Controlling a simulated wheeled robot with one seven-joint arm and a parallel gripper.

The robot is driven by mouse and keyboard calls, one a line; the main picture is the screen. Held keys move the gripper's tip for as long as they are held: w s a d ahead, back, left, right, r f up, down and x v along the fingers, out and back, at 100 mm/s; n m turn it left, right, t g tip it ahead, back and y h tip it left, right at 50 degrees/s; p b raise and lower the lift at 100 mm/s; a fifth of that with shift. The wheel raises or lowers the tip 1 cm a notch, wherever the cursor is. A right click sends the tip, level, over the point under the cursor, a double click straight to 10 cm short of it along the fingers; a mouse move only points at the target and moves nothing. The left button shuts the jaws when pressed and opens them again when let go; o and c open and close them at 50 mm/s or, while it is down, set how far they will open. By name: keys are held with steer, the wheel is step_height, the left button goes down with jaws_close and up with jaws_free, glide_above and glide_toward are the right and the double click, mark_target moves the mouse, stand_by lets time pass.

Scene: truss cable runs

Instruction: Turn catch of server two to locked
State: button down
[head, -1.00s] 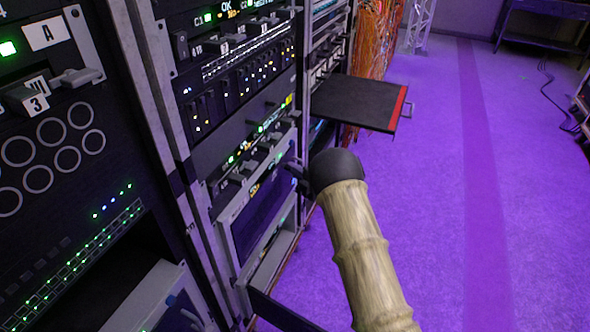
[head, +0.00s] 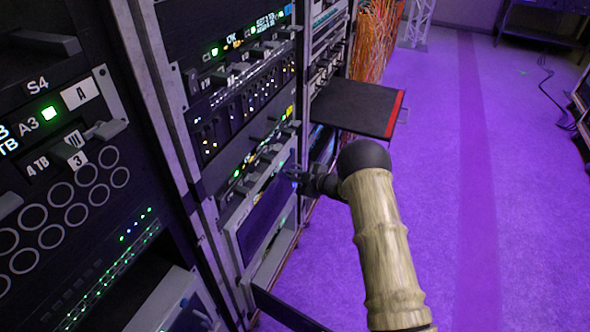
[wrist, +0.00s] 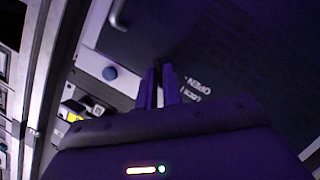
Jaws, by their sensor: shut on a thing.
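My gripper (head: 296,176) reaches to the rack front in the head view, beside a dark blue panel (head: 264,216). In the wrist view its two dark fingers (wrist: 159,82) are close together against a dark panel (wrist: 225,50). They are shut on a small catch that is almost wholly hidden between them. White lettering, OPEN and what looks like LOCK, is printed just right of the fingers. The catch's exact angle cannot be made out. No number for server two can be read at the gripper.
A black shelf (head: 357,107) with a red edge sticks out of the rack beyond my gripper. A blue round knob (wrist: 109,73) is left of the fingers in the wrist view. Orange cables (head: 376,45) hang farther back.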

steer(key=m+g+p, duration=0.1)
steer(key=m, duration=0.1)
steer(key=m+g+p, duration=0.1)
steer(key=p, duration=0.1)
steer(key=m+g+p, duration=0.1)
steer(key=m+g, duration=0.1)
steer(key=shift+w+d+r+m+y, duration=0.1)
steer(key=shift+w+m+y, duration=0.2)
steer(key=shift+y, duration=0.1)
stand_by(0.4)
steer(key=c, duration=1.6)
jaws_free()
steer(key=shift+o, duration=0.2)
steer(key=shift+d, duration=0.1)
steer(key=p+v, duration=0.1)
steer(key=v, duration=1.6)
